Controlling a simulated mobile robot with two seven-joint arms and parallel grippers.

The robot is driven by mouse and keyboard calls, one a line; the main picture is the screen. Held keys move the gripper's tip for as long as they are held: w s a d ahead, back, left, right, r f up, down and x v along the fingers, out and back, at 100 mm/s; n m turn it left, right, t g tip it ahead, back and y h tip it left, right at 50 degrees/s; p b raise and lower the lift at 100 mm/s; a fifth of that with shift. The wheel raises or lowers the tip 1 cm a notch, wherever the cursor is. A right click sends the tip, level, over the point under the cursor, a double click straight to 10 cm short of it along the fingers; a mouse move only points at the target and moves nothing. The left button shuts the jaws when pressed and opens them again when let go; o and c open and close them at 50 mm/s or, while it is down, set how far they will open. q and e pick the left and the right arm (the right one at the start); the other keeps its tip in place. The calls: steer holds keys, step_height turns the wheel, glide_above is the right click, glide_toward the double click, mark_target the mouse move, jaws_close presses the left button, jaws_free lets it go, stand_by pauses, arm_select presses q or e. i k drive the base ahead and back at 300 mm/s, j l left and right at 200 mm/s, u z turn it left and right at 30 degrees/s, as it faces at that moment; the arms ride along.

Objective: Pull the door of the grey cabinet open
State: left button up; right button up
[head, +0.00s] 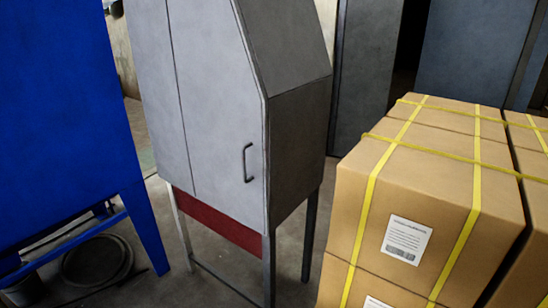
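The grey cabinet (298,130) stands upright on dark legs in the middle of the head view. Its door (215,110) is the light grey front panel, and it sits flush with the cabinet, looking shut. A dark bar handle (247,163) is fixed upright near the door's right edge, and nothing touches it. A dark red strip (218,222) runs below the door. Neither of my grippers is in the head view.
A large blue cabinet-like body (65,110) on legs stands at the left. Cardboard boxes (430,180) with yellow straps fill the right. A round dark object (95,262) lies on the floor under the blue body. Bare floor shows in front of the cabinet.

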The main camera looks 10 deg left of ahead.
mark_target(224, 100)
steer(key=i+j+z, duration=0.15)
steer(key=j+z, duration=0.7)
steer(key=i+j, duration=0.05)
steer(key=j, duration=0.05)
